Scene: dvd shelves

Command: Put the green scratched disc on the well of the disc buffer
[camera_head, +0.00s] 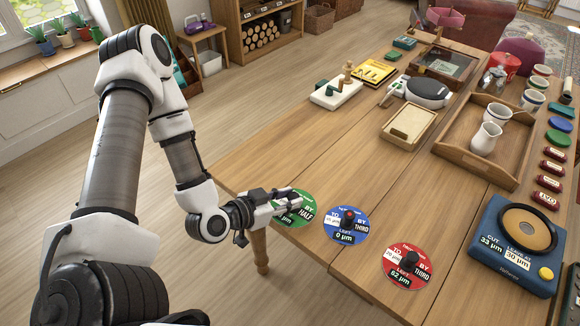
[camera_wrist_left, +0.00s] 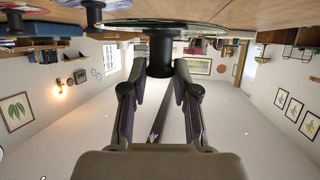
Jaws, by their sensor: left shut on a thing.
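The green disc (camera_head: 293,210) is at the near left edge of the table, partly hidden by my left gripper (camera_head: 284,199). Its label shows "BY HALF". In the left wrist view, my left gripper (camera_wrist_left: 159,80) is shut on the black knob (camera_wrist_left: 160,55) of the green disc. I cannot tell whether the disc touches the table. The disc buffer (camera_head: 490,258) is a blue unit at the right, with a round tan well (camera_head: 526,229), a yellow button and labels "CUT 33 µm" and "LEAVE AT 90 µm". The well looks empty. My right gripper is not in view.
A blue disc (camera_head: 346,225) and a red disc (camera_head: 406,267), each with a black knob, lie between the green disc and the buffer. A wooden tray (camera_head: 456,154) with white vessels stands behind the buffer. The table middle (camera_head: 330,160) is clear.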

